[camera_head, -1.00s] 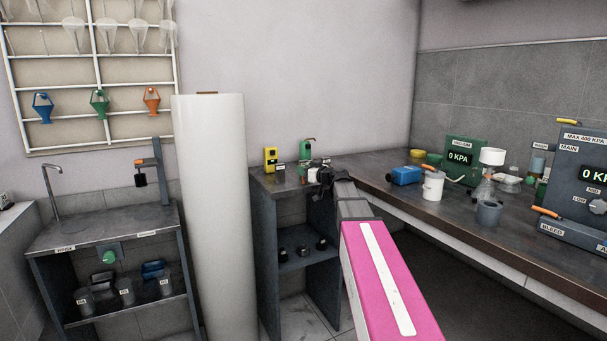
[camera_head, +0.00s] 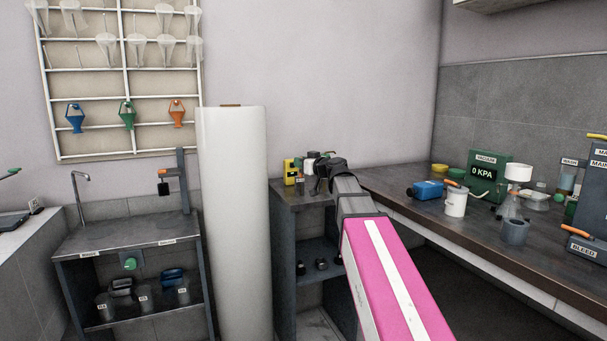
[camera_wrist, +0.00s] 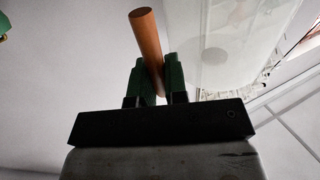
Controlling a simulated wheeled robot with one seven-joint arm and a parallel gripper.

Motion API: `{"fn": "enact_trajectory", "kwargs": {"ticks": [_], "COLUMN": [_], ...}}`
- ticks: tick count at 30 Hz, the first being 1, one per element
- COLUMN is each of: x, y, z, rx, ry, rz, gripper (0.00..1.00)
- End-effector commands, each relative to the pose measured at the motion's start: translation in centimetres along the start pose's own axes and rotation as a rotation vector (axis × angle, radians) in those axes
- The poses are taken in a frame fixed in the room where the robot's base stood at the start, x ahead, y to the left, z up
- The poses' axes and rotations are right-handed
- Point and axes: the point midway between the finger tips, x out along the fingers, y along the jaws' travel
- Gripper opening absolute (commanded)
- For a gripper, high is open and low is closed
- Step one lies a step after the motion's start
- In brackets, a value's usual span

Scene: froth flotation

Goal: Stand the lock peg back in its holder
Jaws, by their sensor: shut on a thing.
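An orange-brown cylindrical peg (camera_wrist: 147,42) shows in the wrist view, gripped between the two dark green fingers of my gripper (camera_wrist: 156,72) and sticking out past their tips, slightly tilted. I take it to be the lock peg. In the head view my gripper (camera_head: 323,178) is over the top of the small dark stand (camera_head: 290,190), and the peg is too small or hidden to make out there. I cannot tell which thing is the peg's holder; part of the stand top is hidden behind my gripper and arm.
A yellow device (camera_head: 290,172) stands on the stand's left side. A tall white cylinder (camera_head: 232,220) rises to the left. The long dark bench (camera_head: 440,207) on the right carries a blue device (camera_head: 427,190) and a white cup (camera_head: 455,203).

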Motion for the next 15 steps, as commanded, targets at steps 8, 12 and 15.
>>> {"fn": "enact_trajectory", "kwargs": {"ticks": [8, 12, 15], "x": [-1.0, -2.0, -2.9], "y": [2.2, 4.1, 5.4], "z": [3.1, 4.6, 5.2], "rx": [0.001, -0.001, -0.003], "ry": [-0.002, -0.001, 0.000], "rz": [0.192, 0.336, 0.433], "gripper": [0.00, 0.00, 0.00]}}
